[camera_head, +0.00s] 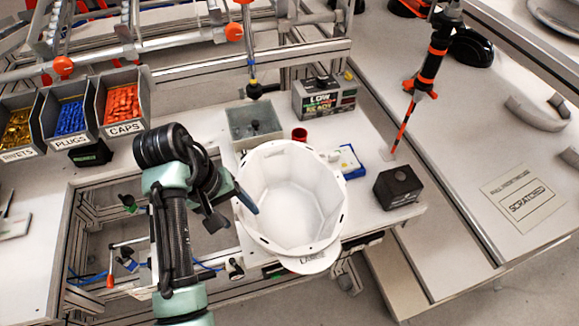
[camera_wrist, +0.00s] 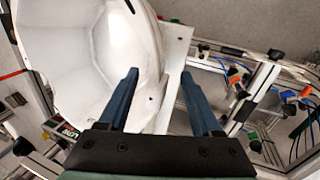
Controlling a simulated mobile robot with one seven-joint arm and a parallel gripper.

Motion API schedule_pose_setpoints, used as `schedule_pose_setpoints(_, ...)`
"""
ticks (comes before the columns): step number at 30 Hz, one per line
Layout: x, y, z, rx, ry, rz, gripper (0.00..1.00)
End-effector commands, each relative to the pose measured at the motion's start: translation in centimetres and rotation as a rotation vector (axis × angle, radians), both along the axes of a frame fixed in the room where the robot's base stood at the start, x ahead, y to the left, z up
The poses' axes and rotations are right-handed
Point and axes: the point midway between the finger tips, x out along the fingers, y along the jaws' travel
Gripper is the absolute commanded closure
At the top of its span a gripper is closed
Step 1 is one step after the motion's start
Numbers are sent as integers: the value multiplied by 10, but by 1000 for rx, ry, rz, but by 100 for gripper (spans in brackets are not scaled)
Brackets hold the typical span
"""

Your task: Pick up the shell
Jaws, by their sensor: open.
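The white helmet shell (camera_head: 292,205) lies open side up on the work table, with its brim toward the front edge. It fills the left of the wrist view (camera_wrist: 85,60). My gripper (camera_head: 232,208) is at the shell's left side in the head view, with one blue finger showing over the shell's inside. In the wrist view my gripper (camera_wrist: 160,74) has its two blue fingers apart, and the shell's rim runs between them in the picture. I cannot tell how deep the rim sits between the fingers, or whether either finger touches it.
A labelled box (camera_head: 325,97) stands behind. Parts bins (camera_head: 121,103) are at left. Table frame rails lie below my arm.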

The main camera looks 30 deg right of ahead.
Motion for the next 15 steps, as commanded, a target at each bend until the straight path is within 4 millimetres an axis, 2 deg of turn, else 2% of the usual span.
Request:
schedule_pose_setpoints(6, 0, -7, -25, 1, 1, 2, 34)
schedule_pose_setpoints(14, 0, -8, -29, 1, -1, 0, 34)
schedule_pose_setpoints(15, 0, -8, -29, 1, -1, 0, 40)
